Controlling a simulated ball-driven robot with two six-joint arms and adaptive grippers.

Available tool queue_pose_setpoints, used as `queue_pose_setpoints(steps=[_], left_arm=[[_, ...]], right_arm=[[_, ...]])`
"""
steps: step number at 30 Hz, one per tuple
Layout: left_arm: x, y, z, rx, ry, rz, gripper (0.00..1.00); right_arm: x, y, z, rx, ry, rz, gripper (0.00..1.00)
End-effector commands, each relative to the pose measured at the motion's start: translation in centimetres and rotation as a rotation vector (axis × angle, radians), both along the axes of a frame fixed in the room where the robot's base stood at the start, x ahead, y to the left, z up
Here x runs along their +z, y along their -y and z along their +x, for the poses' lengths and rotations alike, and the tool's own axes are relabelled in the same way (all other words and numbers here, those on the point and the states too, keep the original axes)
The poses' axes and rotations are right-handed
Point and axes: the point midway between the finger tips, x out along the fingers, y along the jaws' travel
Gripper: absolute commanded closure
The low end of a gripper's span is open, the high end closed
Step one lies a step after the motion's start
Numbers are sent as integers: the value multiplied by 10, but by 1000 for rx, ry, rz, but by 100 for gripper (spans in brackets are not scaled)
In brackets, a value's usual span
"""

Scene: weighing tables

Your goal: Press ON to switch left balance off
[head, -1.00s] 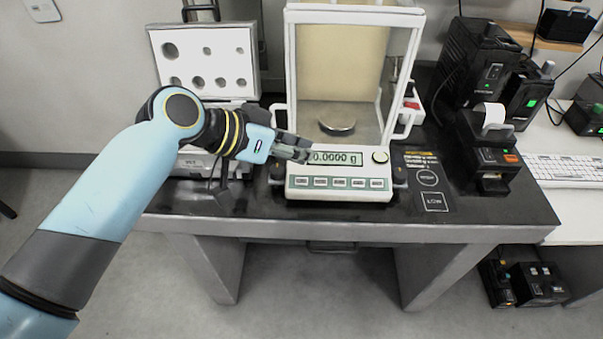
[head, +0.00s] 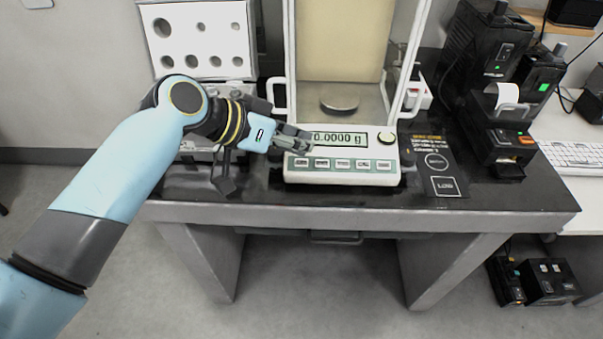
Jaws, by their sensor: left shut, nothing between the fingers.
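The balance (head: 342,175) stands on the dark table with its glass draft shield behind the front panel. Its display (head: 341,138) is lit and reads 0.0000 g. A row of several buttons (head: 340,164) runs below the display, and a round knob (head: 386,138) sits at the panel's right. Button labels are too small to read. My left gripper (head: 305,144) is shut and empty, with its fingertips at the left end of the display, above the leftmost buttons. I cannot tell whether it touches the panel. My right gripper is not in view.
A white box with round holes (head: 200,38) stands at the back left. A printer (head: 495,125) and black devices (head: 488,50) stand at the right. A keyboard (head: 575,156) lies on a white table. The dark tabletop's front strip (head: 330,200) is clear.

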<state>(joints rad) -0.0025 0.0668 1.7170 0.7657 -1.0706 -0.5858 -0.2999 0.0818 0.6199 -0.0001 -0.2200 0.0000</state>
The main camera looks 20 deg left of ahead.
Motion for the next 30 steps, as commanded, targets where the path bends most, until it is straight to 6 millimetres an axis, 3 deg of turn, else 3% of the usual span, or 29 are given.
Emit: queue_pose_setpoints(steps=[1,6,30], left_arm=[[-12,-1,3,0,0,0,100],[-23,-2,8,0,1,-1,100],[-23,-2,9,0,1,0,100]], right_arm=[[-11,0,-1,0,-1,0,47],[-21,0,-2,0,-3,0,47],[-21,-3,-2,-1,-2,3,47]])
